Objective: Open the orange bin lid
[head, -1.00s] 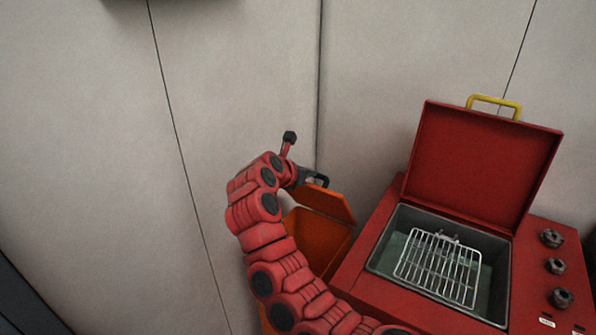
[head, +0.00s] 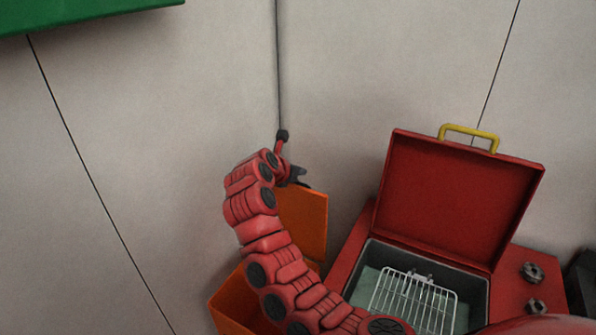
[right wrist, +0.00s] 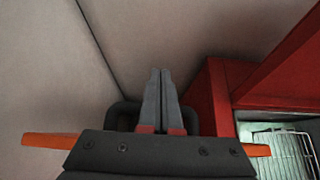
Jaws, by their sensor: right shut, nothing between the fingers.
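The orange bin (head: 228,302) stands low by the wall, partly hidden behind my right arm. Its orange lid (head: 306,222) stands raised, close to upright, on the bin's right side. My right gripper (head: 302,174) is at the lid's top edge, with its fingers shut and nothing between them. In the right wrist view the shut fingers (right wrist: 160,85) point away over a dark loop-shaped handle (right wrist: 122,112). Strips of the orange lid (right wrist: 45,140) show on both sides of the gripper body. I cannot tell whether the fingers touch the handle. My left gripper is out of view.
A red parts washer (head: 352,240) with its lid up, a yellow handle (head: 470,134) and a wire rack (head: 415,300) stands close to the right of the bin. Pale wall panels (head: 150,130) rise behind. A green object (head: 80,15) is at the upper left.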

